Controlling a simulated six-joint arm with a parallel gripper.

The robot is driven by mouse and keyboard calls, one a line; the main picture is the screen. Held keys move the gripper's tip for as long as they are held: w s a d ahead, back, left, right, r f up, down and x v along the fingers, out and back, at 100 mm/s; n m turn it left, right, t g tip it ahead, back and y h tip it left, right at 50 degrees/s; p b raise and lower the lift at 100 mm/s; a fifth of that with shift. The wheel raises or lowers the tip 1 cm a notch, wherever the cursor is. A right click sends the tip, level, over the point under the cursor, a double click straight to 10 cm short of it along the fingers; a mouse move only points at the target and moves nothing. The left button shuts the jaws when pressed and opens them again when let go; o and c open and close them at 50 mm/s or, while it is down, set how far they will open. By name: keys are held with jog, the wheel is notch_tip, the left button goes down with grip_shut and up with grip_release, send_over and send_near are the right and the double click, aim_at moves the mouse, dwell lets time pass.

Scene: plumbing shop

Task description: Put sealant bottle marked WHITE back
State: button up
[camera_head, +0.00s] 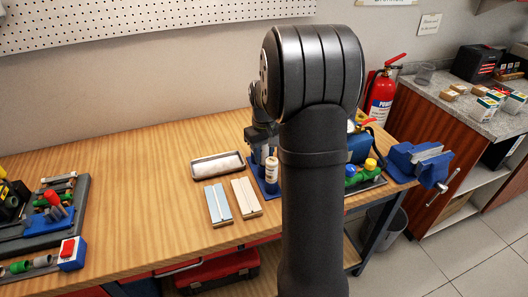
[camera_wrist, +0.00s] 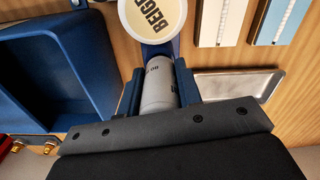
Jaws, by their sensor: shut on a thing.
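My gripper (camera_wrist: 158,98) is shut on a grey bottle (camera_wrist: 160,82), which lies between its two blue fingers in the wrist view. The lettering on it is only partly visible, so I cannot read WHITE. Just beyond it is a bottle with a cream top marked BEIGE (camera_wrist: 152,18), upright on a narrow blue stand (camera_wrist: 173,47). In the head view my gripper (camera_head: 263,142) is just behind the cream-coloured BEIGE bottle (camera_head: 271,170) and the blue stand (camera_head: 262,187). I cannot tell whether the held bottle touches the stand.
A blue board (camera_head: 218,204) and a cream board (camera_head: 246,197) lie in front. A blue bin (camera_wrist: 30,75) is close on the wrist view's left. My arm hides part of the bench.

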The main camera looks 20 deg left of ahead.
jog(key=shift+f, duration=0.2)
jog(key=o, duration=0.8)
jog(key=shift+c, duration=0.2)
notch_tip(320, 180, up, 13)
jog(key=shift+r, duration=0.15)
notch_tip(320, 180, down, 13)
jog(key=shift+f, duration=0.2)
jog(key=shift+r, duration=0.4)
